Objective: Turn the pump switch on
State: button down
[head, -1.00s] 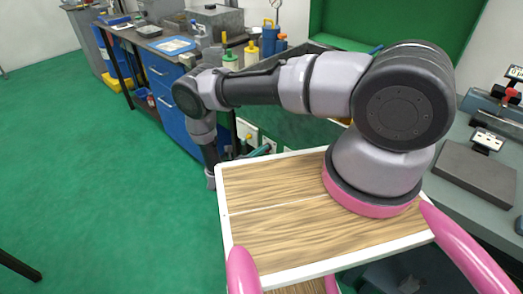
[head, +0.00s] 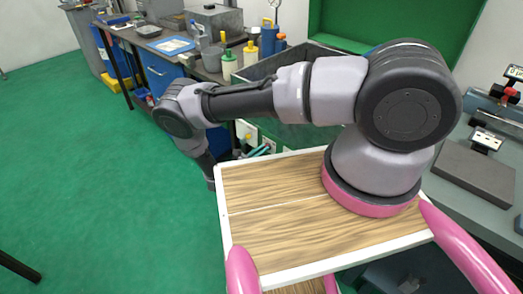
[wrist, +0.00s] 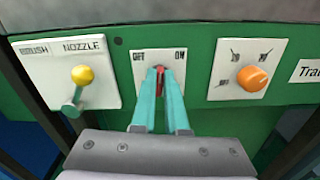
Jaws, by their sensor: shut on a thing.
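The pump switch is a small red lever (wrist: 160,70) on a white plate (wrist: 141,66) marked OFF at left and ON at right, in the middle of the wrist view. My gripper (wrist: 166,76) has its two teal fingers around the red lever, closed on it. The fingers cover most of the lever, so I cannot tell which mark it leans to. In the head view the teal fingers (head: 258,151) show small beside the cart's far edge, and the switch itself cannot be made out.
Left of the switch is a BRUSH/NOZZLE plate with a yellow-knobbed lever (wrist: 83,76). Right of it is a plate with an orange knob (wrist: 252,78). All sit on a green panel (wrist: 200,122). In the head view, bottles (head: 229,66) stand on the bench; the green floor at left is clear.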

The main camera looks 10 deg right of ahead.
jog(key=shift+s+f+m, duration=0.1)
jog(key=shift+s+m, duration=0.05)
jog(key=shift+m, duration=2.05)
jog(key=c, duration=0.9)
grip_release()
jog(key=shift+c, duration=0.2)
jog(key=v, duration=1)
jog(key=shift+s+a, duration=0.25)
jog(key=shift+a, duration=0.05)
